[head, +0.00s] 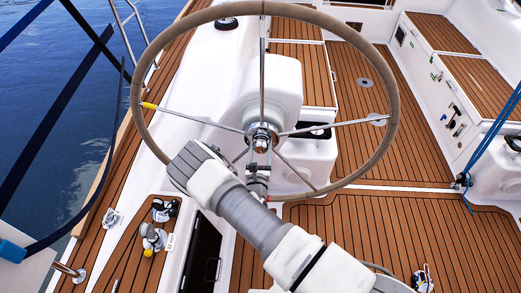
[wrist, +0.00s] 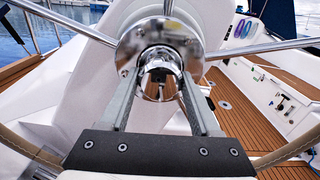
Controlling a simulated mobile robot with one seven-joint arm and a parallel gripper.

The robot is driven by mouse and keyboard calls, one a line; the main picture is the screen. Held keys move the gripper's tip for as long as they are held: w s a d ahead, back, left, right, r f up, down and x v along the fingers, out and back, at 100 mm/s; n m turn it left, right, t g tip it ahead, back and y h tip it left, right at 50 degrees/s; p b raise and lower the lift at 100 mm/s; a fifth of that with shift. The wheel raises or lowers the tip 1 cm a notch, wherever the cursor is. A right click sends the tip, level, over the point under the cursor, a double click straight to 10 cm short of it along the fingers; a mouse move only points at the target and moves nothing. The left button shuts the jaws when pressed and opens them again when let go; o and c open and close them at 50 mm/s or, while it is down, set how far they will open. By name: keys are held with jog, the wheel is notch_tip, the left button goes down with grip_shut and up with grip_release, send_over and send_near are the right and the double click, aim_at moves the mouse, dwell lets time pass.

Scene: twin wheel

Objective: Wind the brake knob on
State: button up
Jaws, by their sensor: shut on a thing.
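The brake knob (wrist: 160,62) is a small chrome knob at the centre of the wheel hub. My gripper (wrist: 160,75) is shut on it, with one finger on each side. In the head view the knob sits at the hub (head: 262,138), and my gripper (head: 257,175) reaches it from below. The fingers hide part of the knob, and I cannot tell how far it is turned. The steering wheel (head: 139,75) has a tan rim and thin metal spokes.
A white pedestal (head: 270,85) stands behind the wheel. Winches (head: 152,238) stand on the side deck at lower left. Blue ropes (head: 492,130) hang at the right. The teak cockpit floor (head: 350,110) is mostly clear.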

jog(key=o, duration=1.4)
